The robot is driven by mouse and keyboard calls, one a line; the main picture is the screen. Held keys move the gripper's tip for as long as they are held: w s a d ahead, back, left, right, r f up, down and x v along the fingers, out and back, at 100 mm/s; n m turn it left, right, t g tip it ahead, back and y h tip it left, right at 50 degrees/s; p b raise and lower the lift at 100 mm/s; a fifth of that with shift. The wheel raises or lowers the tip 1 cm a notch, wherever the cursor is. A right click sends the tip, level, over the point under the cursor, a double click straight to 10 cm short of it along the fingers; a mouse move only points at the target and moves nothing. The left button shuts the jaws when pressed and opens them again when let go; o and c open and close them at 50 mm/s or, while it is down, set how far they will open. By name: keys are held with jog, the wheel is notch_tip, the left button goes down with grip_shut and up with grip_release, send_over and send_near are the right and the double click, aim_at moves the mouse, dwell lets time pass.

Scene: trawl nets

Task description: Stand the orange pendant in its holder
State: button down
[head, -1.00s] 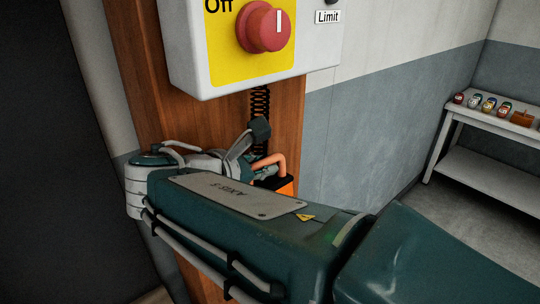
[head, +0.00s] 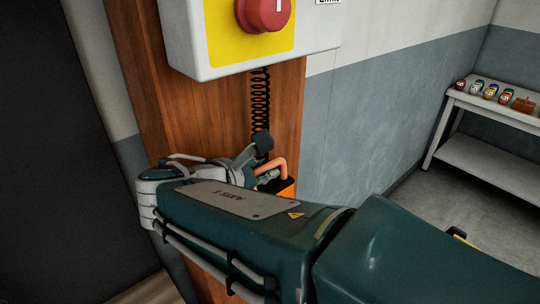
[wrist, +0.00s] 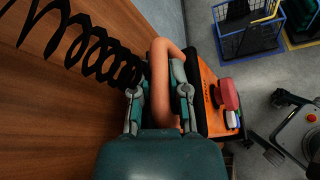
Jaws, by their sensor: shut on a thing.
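The orange pendant (wrist: 208,100) has a red knob (wrist: 226,93) and small white and blue buttons in the wrist view. A salmon-coloured hook-shaped tube (wrist: 162,65) curves over its near side. My gripper (wrist: 158,100) is shut on this hook, with a finger on either side of it. In the head view the pendant (head: 286,187) shows partly behind my arm, below the hook (head: 272,167). A black coiled cord (head: 260,100) runs down from above toward it. I cannot make out a holder, and the pendant's lower part is hidden.
A wooden post (head: 150,80) stands close beside my gripper, with a yellow-faced switch box (head: 245,55) above. A shelf table (head: 490,105) with jars is at the right. A blue wire basket (wrist: 245,42) and a wheeled grey unit (wrist: 300,130) stand on the floor.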

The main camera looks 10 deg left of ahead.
jog(key=c, duration=0.5)
grip_release()
jog(key=shift+c, duration=0.2)
jog(key=v, duration=1.2)
jog(key=w+d+f+m+g+y, duration=0.1)
jog(key=d+f+m+g, duration=0.25)
jog(key=d, duration=0.45)
jog(key=w+d+f+m+g, duration=0.2)
jog(key=d+f+m+g, duration=0.15)
jog(key=d, duration=0.55)
jog(key=s+d+f+m+y, duration=0.3)
jog(key=d+m, duration=0.3)
jog(key=m, duration=0.2)
jog(key=s+d+f+m+y, duration=0.3)
jog(key=d+m, duration=0.3)
jog(key=m, duration=0.3)
jog(key=shift+s+f+t, duration=0.3)
jog(key=shift+s+f, duration=0.15)
jog(key=shift+f, duration=0.15)
jog(key=shift+d, duration=0.1)
